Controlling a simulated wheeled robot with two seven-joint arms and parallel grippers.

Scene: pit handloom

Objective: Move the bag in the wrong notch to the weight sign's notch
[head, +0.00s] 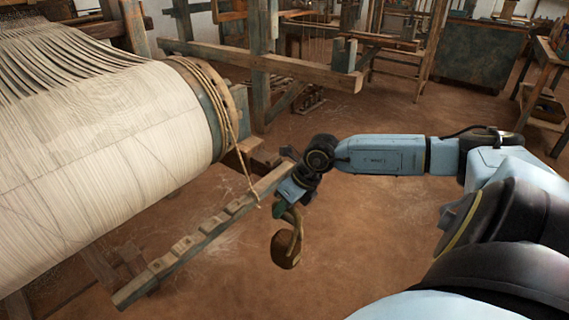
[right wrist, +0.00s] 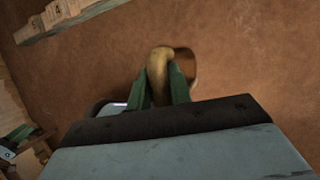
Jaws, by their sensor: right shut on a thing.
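A brown bag (head: 286,250) hangs by a curved tan handle from my right gripper (head: 283,208). The bag is clear of the floor, just right of a notched wooden beam (head: 222,222). In the right wrist view, the green fingers of my right gripper (right wrist: 161,84) are shut on the tan handle (right wrist: 160,62); the bag itself is mostly hidden there. A corner of the beam also shows in the right wrist view (right wrist: 70,18). My left gripper is out of view.
A large roller wound with pale cloth (head: 110,130) fills the left. Wooden loom frames (head: 265,65) stand behind. The brown floor (head: 370,220) right of the beam is open.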

